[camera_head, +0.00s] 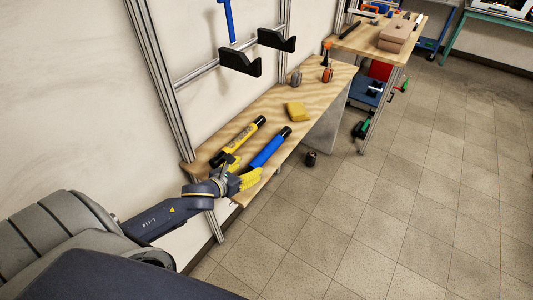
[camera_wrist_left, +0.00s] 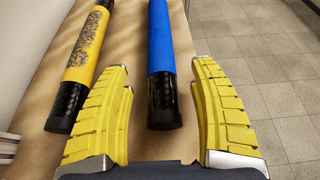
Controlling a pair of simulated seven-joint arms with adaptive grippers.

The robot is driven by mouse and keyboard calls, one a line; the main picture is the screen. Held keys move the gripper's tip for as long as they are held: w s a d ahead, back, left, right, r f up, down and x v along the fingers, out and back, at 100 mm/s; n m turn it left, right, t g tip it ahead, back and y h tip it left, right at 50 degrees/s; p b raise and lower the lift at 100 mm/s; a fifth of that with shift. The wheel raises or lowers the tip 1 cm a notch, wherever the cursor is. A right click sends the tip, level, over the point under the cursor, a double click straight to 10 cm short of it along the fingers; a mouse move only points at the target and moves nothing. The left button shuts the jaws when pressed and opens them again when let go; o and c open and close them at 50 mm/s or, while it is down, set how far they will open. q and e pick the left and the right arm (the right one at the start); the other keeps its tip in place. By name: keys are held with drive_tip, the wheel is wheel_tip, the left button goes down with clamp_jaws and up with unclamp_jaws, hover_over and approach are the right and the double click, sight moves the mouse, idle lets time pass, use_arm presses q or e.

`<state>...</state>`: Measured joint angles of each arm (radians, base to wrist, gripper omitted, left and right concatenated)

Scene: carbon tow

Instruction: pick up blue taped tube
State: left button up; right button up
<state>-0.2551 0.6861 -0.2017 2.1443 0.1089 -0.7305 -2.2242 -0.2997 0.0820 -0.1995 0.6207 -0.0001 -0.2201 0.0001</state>
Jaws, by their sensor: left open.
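The blue taped tube (camera_head: 266,150) lies on the wooden bench, with black ends. In the left wrist view the blue tube (camera_wrist_left: 161,45) points toward me, its black near end lying between and ahead of my fingertips. My left gripper (camera_head: 240,172) is at the near end of the bench. In the left wrist view its yellow ribbed fingers (camera_wrist_left: 162,72) are spread apart with nothing held between them. A yellow tube (camera_head: 240,141) with black ends and dark print lies left of the blue one; it also shows in the left wrist view (camera_wrist_left: 86,45). My right gripper is not in view.
A dark object (camera_head: 311,158) sits on the tiled floor; the floor at right is clear.

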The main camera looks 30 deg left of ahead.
sight(256, 163)
use_arm(q)
drive_tip(key=shift+x, duration=2.75)
drive_tip(key=shift+r, duration=0.1)
clamp_jaws()
